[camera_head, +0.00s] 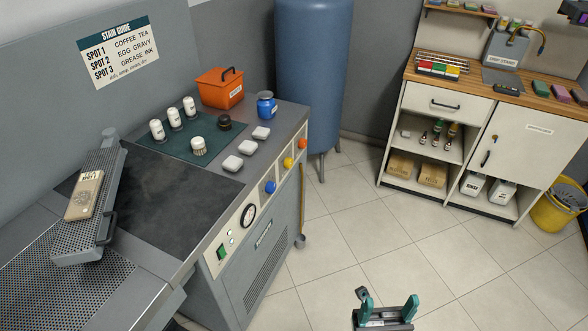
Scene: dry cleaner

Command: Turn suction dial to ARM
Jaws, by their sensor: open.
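The spotting station's front panel (232,226) carries a round white-faced dial or gauge (248,215) with a black rim. Farther along stand a blue knob (270,187), a yellow knob (288,162) and an orange knob (302,143). A green switch (221,252) and small lit lamps are at the near end. The labels are too small to read, so I cannot tell which control is the suction dial or where it points. My gripper (388,309), with teal fingertips, is open and empty at the bottom, over the floor, right of the panel and apart from it.
A perforated arm (112,165) with a tan packet stands over the worktop at left. Bottles, white pads and an orange box (219,88) stand on top. A yellow-handled tool (301,200) stands by the cabinet's far corner. A blue tank (313,70) is behind. The tiled floor between is clear.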

